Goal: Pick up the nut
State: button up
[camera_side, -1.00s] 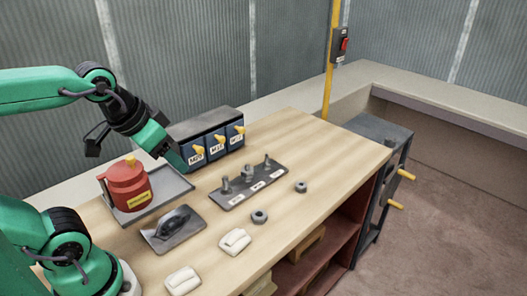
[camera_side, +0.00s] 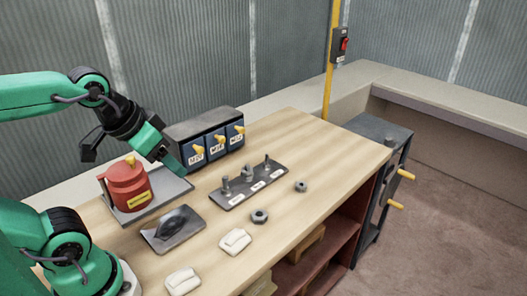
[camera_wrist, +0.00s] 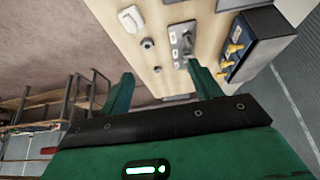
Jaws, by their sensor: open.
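Two dark grey nuts lie flat on the wooden bench. The larger-looking nut (camera_side: 259,216) is near the front edge, and the other nut (camera_side: 301,186) is further right. Both also show in the wrist view, one nut (camera_wrist: 148,44) near a white block and the other nut (camera_wrist: 157,69) lower, between the lines of my fingers. My gripper (camera_side: 178,162) hangs above the bench at the left, near the drawer unit, well apart from both nuts. In the wrist view my gripper (camera_wrist: 162,85) is open, with nothing between its two green fingers.
A labelled plate with upright posts (camera_side: 252,184) stands between my gripper and the nuts. Behind it is a drawer unit (camera_side: 207,135) with yellow handles. A red pot (camera_side: 128,185) sits on a tray, near a dark dish (camera_side: 173,228) and white blocks (camera_side: 236,241). The bench's right end is clear.

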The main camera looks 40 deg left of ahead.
jog(key=shift+w, duration=0.15)
jog(key=n+g, duration=0.2)
jog(key=g, duration=0.4)
send_over(259, 210)
jog(key=d, duration=0.1)
notch_tip(259, 210, down, 16)
jog(key=f, duration=0.1)
jog(key=shift+s+d+f, duration=0.1)
jog(key=shift+s+f, duration=0.1)
jog(key=shift+f, duration=1)
jog(key=shift+s+a+f, duration=0.1)
jog(key=shift+s+f, duration=0.05)
jog(key=shift+f, duration=1.1)
jog(key=shift+s+d+f, duration=0.1)
jog(key=shift+s+f, duration=0.1)
jog(key=shift+f, duration=1)
jog(key=c, duration=1.1)
jog(key=shift+o, duration=0.2)
jog(key=shift+r, duration=0.15)
